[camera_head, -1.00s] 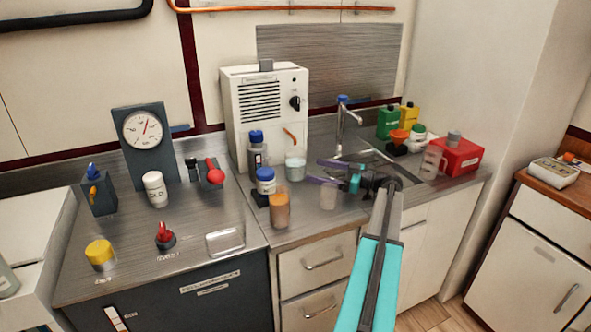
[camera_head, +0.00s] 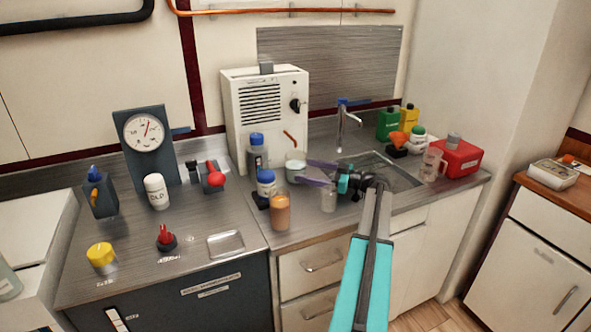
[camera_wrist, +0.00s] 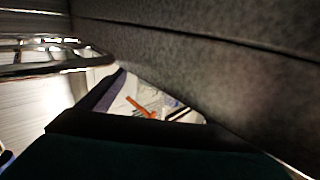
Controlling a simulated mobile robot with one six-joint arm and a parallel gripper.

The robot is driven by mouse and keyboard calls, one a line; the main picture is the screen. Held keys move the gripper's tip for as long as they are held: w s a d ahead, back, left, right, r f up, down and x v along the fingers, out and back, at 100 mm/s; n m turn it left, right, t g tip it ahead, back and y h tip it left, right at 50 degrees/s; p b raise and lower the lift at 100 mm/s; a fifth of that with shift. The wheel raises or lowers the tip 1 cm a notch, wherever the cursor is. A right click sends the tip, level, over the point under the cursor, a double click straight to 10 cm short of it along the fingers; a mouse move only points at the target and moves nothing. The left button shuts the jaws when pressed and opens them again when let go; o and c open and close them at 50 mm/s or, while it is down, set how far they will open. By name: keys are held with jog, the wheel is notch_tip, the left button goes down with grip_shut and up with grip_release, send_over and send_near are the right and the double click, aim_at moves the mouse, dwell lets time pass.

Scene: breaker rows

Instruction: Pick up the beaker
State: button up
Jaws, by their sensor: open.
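A clear beaker with pale contents (camera_head: 292,170) stands on the steel counter in front of the white machine, below its orange spout. My gripper (camera_head: 303,171) reaches in from the right, its two purple fingers open and apart. In the head view the fingertips overlap the beaker's right edge; I cannot tell whether they touch it. In the wrist view dark, blurred surfaces fill most of the picture, and I cannot make out the beaker there.
A clear cup (camera_head: 328,198) stands just below my fingers. A blue-capped white jar (camera_head: 266,184), an amber jar (camera_head: 280,212) and a dark blue-capped bottle (camera_head: 257,152) crowd the left. The white machine (camera_head: 266,100) stands behind. The sink (camera_head: 400,176) lies right.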

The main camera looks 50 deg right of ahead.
aim_at(306, 169)
jog(key=shift+p+x, duration=0.3)
jog(key=shift+x, duration=1.5)
jog(key=shift+c, duration=0.2)
jog(key=c, duration=1.3)
jog(key=shift+r, duration=0.3)
jog(key=shift+r, duration=0.3)
jog(key=shift+b+v, duration=0.9)
jog(key=shift+v, duration=3.1)
jog(key=shift+r+b, duration=0.55)
jog(key=shift+r, duration=6.25)
jog(key=shift+r, duration=0.15)
